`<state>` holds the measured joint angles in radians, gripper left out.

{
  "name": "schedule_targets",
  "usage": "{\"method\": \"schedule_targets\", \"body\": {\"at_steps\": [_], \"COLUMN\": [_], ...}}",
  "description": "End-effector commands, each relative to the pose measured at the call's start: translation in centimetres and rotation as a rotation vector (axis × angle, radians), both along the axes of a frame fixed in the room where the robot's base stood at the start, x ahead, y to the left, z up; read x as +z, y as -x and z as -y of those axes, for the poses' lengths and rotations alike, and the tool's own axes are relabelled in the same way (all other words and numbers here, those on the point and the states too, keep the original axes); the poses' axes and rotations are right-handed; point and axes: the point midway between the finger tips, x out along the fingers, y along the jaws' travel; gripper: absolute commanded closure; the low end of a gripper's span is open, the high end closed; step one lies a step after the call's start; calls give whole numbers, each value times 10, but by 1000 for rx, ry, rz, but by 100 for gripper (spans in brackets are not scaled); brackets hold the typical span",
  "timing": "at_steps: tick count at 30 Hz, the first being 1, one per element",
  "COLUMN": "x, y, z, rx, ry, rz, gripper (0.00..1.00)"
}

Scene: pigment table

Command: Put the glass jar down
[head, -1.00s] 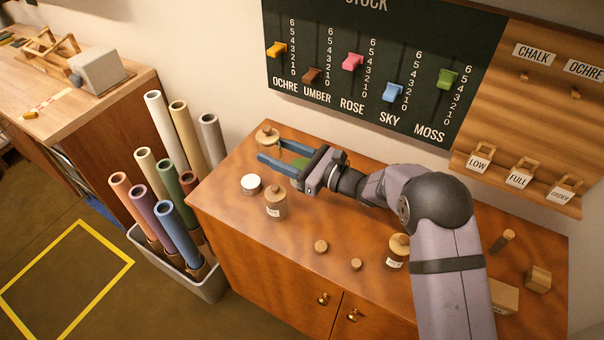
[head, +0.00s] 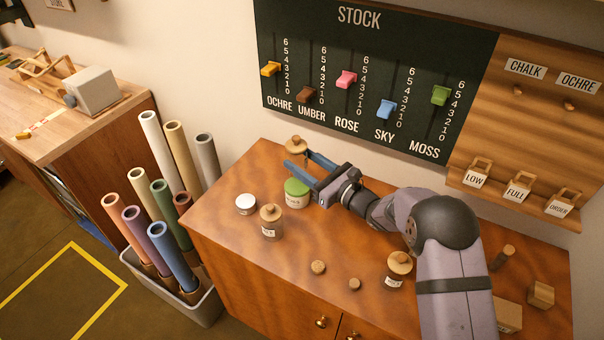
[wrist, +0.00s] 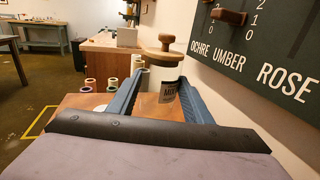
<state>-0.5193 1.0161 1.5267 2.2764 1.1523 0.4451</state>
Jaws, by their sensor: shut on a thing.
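The glass jar (head: 297,153) has a round wooden lid with a knob. It is at the back of the wooden cabinet top, close to the wall below the stock board. My gripper (head: 302,161) is shut on it, with one blue finger on each side. In the wrist view the jar (wrist: 167,82) is upright between the fingers (wrist: 163,88), with a partly hidden dark-lettered label. I cannot tell whether its base touches the cabinet top.
A green-lidded jar (head: 297,194) stands just in front of my gripper. A wooden-lidded jar (head: 271,224) and a white-lidded pot (head: 245,204) are to its left. Another jar (head: 399,268) and small knobs (head: 318,267) are nearer the front. The cabinet top's (head: 235,250) left front is clear.

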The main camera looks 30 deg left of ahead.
Motion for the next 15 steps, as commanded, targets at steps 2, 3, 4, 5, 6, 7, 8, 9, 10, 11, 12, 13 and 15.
{"method": "schedule_targets", "body": {"at_steps": [2,3,4,5,6,7,8,9,10,11,12,13,15], "x": [-5,-7,-7,-8,-9,-9,-9,-10,-11,-13,-17,-20,-28], "y": [0,0,0,0,0,0,0,0,0,0,0,0,0], "z": [0,0,0,0,0,0,0,0,0,0,0,0,0], "rx": [0,0,1,1,1,1,1,1,1,1,1,1,1], "ry": [-2,-2,-3,-3,-4,-4,-3,-3,-3,-3,-2,-2,-1], "rz": [2,3,4,4,4,4,4,4,3,2,1,1,0], "gripper": [83,83,83,83,83,83,83,83,83,83,83,83,83]}}
